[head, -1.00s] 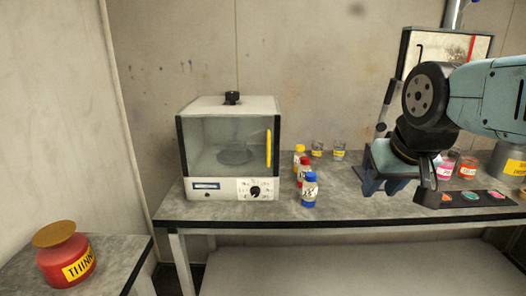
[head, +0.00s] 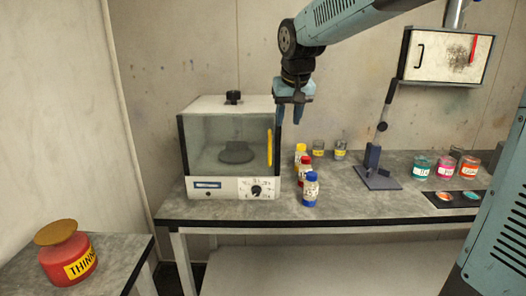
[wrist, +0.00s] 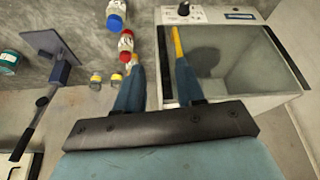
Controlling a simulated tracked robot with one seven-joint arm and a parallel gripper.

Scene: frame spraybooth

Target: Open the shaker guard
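The shaker (head: 230,188) is a white box on the bench, with a clear guard (head: 215,142) across its front. The guard is closed and has a yellow upright handle (head: 269,147) at its right edge. A dark round platform (head: 236,153) shows inside through the guard. My gripper (head: 288,122) points down, just right of the handle and near the guard's upper right corner.
Small bottles with yellow, red and blue caps (head: 310,188) stand just right of the shaker. Glass jars (head: 340,150) stand behind them. A grey stand (head: 376,178) and paint jars (head: 444,167) are farther right. A red thinner can (head: 67,257) sits on the left table.

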